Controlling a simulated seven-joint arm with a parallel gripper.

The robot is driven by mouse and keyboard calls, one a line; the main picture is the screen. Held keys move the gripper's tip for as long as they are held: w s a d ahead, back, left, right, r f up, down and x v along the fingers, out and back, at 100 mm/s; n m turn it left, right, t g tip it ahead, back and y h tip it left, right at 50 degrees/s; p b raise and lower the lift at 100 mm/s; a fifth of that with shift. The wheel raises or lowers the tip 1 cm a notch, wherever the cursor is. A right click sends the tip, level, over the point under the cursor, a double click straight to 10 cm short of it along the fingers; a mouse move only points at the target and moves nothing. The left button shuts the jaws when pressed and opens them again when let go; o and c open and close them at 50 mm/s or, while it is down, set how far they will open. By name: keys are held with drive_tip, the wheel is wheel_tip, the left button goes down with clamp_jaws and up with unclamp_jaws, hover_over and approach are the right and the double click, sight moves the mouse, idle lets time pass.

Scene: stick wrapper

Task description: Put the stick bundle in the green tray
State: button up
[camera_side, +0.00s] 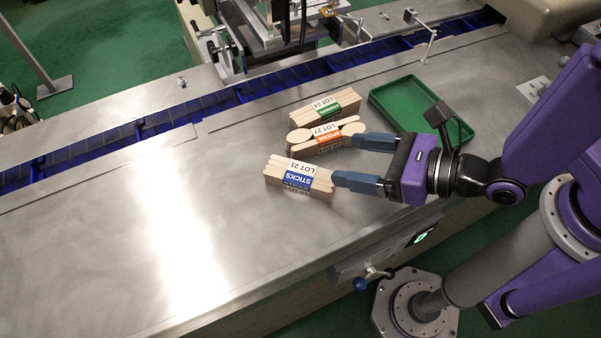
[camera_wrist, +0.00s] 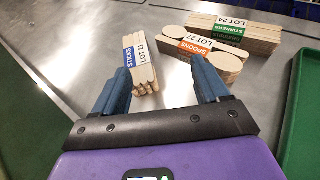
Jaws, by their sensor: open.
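The stick bundle (camera_side: 298,177) is a block of pale wooden sticks with a blue "STICKS LOT 21" label. It lies on the steel table, nearest the table's front edge of the three bundles. In the wrist view the stick bundle (camera_wrist: 141,62) lies ahead of the left finger, left of the middle of the gap. My gripper (camera_side: 345,163) is open and empty, with blue fingers; in the wrist view its fingertips (camera_wrist: 160,75) are spread wide. The green tray (camera_side: 408,105) stands behind my gripper at the right, and its edge shows in the wrist view (camera_wrist: 300,120).
A spoon bundle (camera_side: 326,134) with an orange label lies close by the upper finger. A stirrer bundle (camera_side: 325,105) with a green label lies behind it. A blue conveyor (camera_side: 200,108) runs along the back. The table's left part is clear.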

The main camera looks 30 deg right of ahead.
sight(315, 177)
drive_tip(key=shift+s+a+f+n+g+y, duration=0.3)
drive_tip(key=shift+s+a+n, duration=0.15)
drive_tip(key=shift+s, duration=0.05)
drive_tip(key=shift+s+a+f+n+g+y, duration=0.25)
drive_tip(key=shift+s+a+n+g+y, duration=0.05)
drive_tip(key=shift+s+a+n, duration=0.2)
drive_tip(key=shift+a+f, duration=0.1)
drive_tip(key=shift+a, duration=0.05)
drive_tip(key=shift+x, duration=3.55)
drive_tip(key=c, duration=1.2)
